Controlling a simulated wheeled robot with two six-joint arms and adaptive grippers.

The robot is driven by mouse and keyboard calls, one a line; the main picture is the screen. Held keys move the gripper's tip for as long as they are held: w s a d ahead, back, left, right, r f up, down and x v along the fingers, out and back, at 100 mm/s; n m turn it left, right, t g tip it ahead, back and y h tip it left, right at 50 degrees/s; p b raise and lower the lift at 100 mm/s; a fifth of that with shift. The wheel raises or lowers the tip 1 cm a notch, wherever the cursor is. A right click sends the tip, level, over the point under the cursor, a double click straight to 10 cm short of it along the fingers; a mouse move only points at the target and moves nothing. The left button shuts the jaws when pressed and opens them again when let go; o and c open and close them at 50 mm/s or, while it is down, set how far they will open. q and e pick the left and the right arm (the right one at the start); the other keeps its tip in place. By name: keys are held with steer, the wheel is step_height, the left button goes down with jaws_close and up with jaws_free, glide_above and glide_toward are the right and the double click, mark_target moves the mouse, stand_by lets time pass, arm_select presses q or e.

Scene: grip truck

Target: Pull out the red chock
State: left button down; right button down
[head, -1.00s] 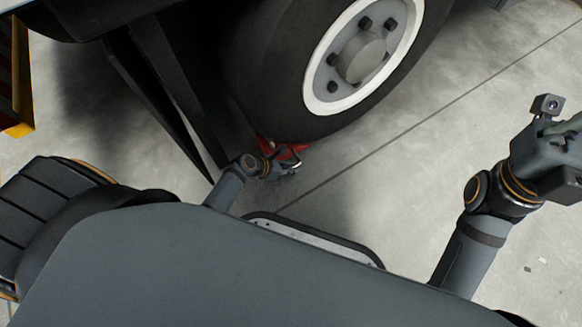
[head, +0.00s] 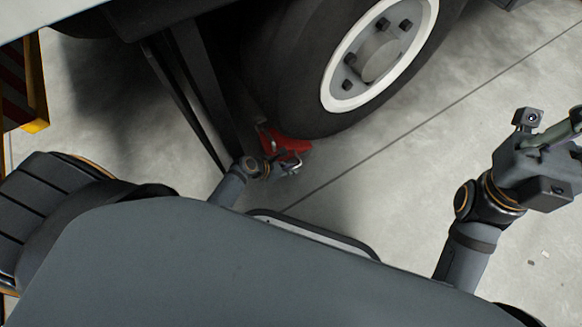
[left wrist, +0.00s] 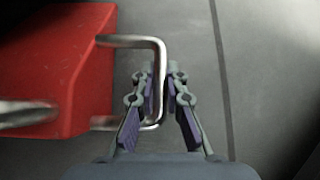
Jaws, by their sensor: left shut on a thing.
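The red chock (head: 290,144) sits on the floor at the foot of the truck's tyre in the head view. The tyre overlaps its far edge there, so I cannot tell whether they touch. In the left wrist view the red chock (left wrist: 68,65) fills the upper left, with bent metal handles on it. My left gripper (head: 284,170) is at the near side of the chock. In the left wrist view the left gripper (left wrist: 161,82) has its fingers closed together on a metal handle (left wrist: 158,55). My right arm is raised at the right edge, its fingertips not clearly shown.
The truck wheel (head: 375,55) stands just beyond the chock. Dark struts (head: 195,90) come down left of it, close to my left arm. A yellow-edged striped panel (head: 22,85) is at the far left. Bare concrete floor (head: 400,170) lies open to the right.

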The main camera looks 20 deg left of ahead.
arm_select(q)
steer(key=shift+s+d+f, duration=0.2)
steer(key=shift+s+d, duration=0.2)
steer(key=shift+d, duration=0.1)
steer(key=c, duration=1.3)
jaws_free()
steer(key=v, duration=0.8)
steer(key=shift+w+a+r, duration=0.15)
steer(key=shift+w+a, duration=0.15)
steer(key=shift+a, duration=0.25)
